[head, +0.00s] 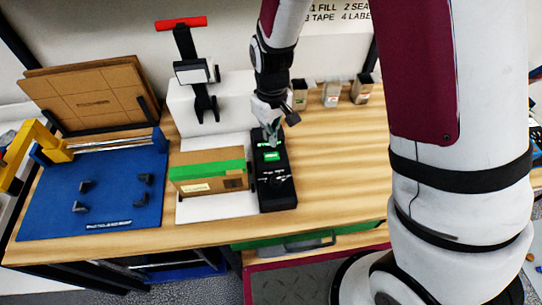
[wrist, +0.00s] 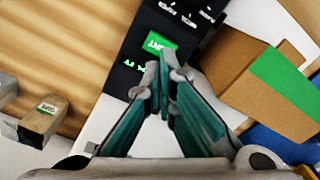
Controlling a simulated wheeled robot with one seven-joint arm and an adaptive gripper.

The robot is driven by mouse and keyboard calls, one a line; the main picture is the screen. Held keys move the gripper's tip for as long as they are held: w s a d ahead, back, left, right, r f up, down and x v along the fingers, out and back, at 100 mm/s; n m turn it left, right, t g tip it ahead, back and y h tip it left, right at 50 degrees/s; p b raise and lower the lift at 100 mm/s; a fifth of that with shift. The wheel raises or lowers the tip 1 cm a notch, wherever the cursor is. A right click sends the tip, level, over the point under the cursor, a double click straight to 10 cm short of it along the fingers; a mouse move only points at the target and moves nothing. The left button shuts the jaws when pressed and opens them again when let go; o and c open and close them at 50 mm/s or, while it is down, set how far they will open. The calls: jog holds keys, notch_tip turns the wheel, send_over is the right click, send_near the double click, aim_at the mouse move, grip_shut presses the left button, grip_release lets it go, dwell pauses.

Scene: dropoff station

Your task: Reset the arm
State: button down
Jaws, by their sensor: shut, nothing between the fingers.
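My arm reaches forward over the wooden bench. My gripper (head: 271,135) hangs at the far end of a black device (head: 276,190) with a lit green screen. In the wrist view my gripper (wrist: 165,85) has its two teal fingers together at the tips, with nothing between them. The fingertips show just over the edge of the black device (wrist: 128,72), near its green screen. I cannot tell whether they touch it.
A cardboard box (head: 209,176) with green tape stands left of the device. A blue mat (head: 105,200) with black blocks lies farther left. A red-handled tool (head: 192,70) stands behind. Small containers (head: 332,94) stand at the back right. The bench right of the device is clear.

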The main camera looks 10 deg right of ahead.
jog(key=shift+r, duration=0.1)
dwell(0.3)
jog(key=s+d+r+m+t, duration=0.1)
jog(key=s+d+r, duration=0.15)
jog(key=r, duration=0.65)
jog(key=s+d+r+m+t, duration=0.1)
jog(key=s+d+r+m, duration=0.15)
jog(key=r, duration=0.65)
jog(key=s+d+r+m+t, duration=0.1)
jog(key=s+d+r, duration=0.2)
jog(key=s+r, duration=0.2)
jog(key=s+d+r+m+t, duration=0.1)
jog(key=s+d+r, duration=0.3)
jog(key=s, duration=0.4)
jog(key=shift+s+r+t, duration=0.25)
jog(key=shift+r+t, duration=0.55)
